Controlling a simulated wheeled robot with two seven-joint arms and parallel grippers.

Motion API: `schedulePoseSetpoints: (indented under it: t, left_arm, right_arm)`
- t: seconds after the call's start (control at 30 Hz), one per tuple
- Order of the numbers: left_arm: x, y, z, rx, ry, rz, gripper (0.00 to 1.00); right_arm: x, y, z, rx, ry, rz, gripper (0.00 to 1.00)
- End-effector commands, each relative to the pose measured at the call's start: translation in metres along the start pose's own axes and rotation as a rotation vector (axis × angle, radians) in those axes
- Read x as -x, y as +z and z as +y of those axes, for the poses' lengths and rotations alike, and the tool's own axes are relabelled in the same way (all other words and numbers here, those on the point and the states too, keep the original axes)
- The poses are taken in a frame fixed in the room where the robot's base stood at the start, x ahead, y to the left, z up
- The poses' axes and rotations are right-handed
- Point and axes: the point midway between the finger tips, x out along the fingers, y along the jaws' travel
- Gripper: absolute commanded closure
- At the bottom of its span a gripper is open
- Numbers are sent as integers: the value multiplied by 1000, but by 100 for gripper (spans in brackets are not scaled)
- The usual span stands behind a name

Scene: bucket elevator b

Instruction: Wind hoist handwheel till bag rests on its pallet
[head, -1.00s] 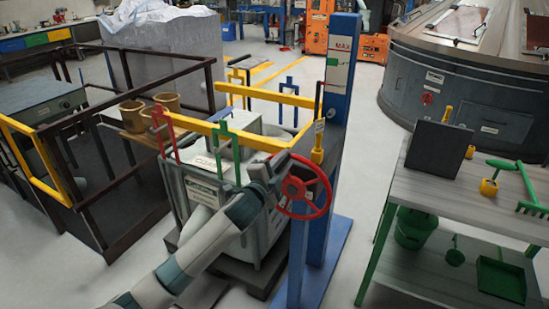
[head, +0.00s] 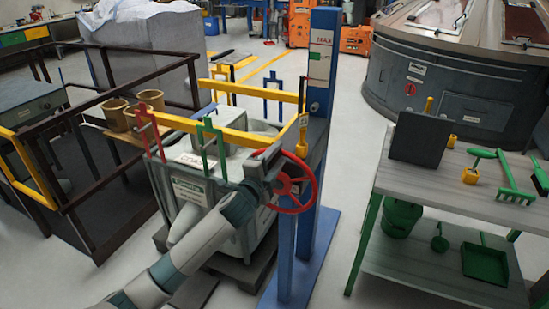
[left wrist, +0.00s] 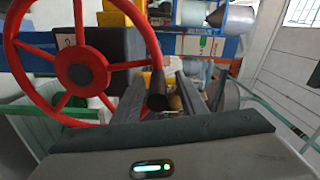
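The red handwheel (head: 309,177) is on the blue hoist post (head: 317,95); it also shows at the left of the left wrist view (left wrist: 83,35). My left gripper (head: 262,168) is at the wheel's upper left. In the left wrist view the wheel's dark handle (left wrist: 157,95) sits between my left fingers; a gap seems to show on its right, so I cannot tell whether they grip it. The grey-green bag (head: 190,190), with labels, hangs beneath a yellow frame (head: 228,133). The dark pallet (head: 240,270) is below it; contact is unclear. My right gripper is out of view.
A grey bench (head: 400,180) with green tools stands at the right. Dark railings (head: 95,195) and tan pots (head: 150,98) stand at the left. A large round grey machine (head: 440,95) is at the back right. Pale floor is clear between post and bench.

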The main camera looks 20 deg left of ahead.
Motion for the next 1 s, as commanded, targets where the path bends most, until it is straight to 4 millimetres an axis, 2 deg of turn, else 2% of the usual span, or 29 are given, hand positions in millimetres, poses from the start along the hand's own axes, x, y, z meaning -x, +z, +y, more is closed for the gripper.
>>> schedulePoseSetpoints:
  t: [0.67,0.87,1.0]
  left_arm:
    - [4,2,3,-3,4,-3,63]
    - [21,2,4,-3,4,-2,63]
    - [42,2,5,-4,4,-2,63]
  right_arm:
    - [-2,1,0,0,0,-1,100]
    - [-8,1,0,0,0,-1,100]
    - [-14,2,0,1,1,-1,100]
